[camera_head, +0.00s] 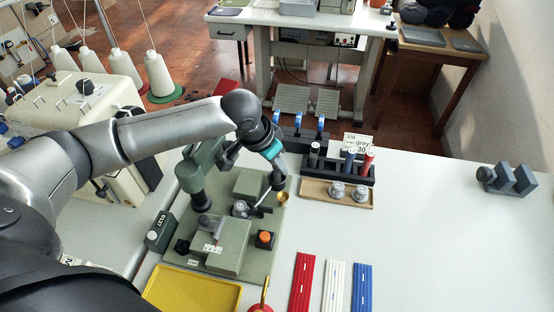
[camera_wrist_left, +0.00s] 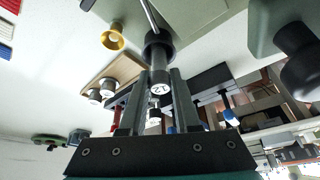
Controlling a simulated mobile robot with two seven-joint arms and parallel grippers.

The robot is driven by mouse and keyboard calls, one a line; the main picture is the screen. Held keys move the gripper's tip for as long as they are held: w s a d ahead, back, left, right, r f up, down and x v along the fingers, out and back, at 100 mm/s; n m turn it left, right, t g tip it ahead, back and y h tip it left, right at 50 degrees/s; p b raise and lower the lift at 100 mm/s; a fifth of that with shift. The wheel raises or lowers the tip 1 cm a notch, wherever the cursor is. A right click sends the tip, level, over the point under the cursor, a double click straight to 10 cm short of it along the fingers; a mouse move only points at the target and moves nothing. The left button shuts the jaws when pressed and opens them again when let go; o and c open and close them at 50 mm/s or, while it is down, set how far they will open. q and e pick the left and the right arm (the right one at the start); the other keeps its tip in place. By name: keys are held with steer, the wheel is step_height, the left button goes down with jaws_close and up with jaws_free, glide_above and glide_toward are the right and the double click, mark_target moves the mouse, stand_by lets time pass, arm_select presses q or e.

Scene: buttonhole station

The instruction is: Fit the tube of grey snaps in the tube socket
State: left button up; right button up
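My left gripper (camera_head: 278,178) is over the right side of the green machine. In the left wrist view its two fingers (camera_wrist_left: 164,78) stand on either side of a dark grey tube (camera_wrist_left: 160,76) and appear closed on it. The tube's white end cap carries a label that looks like "21". Its far end meets a wide black collar (camera_wrist_left: 158,46), apparently the tube socket, at the end of a thin metal rod. I cannot tell how deep the tube sits. Another dark tube (camera_head: 314,155) stands in the black rack. My right gripper is out of view.
The rack also holds a blue tube (camera_head: 349,160) and a red tube (camera_head: 368,161), beside a "grey 30" card (camera_head: 357,143). A brass cup (camera_head: 283,197) is close below my gripper. A wooden tray (camera_head: 318,190) holds two metal pieces. The table's right side is mostly clear.

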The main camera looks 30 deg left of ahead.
arm_select(q)
steer(key=o, duration=0.4)
steer(key=shift+r, duration=0.35)
steer(key=p+v, duration=0.3)
steer(key=v, duration=0.9)
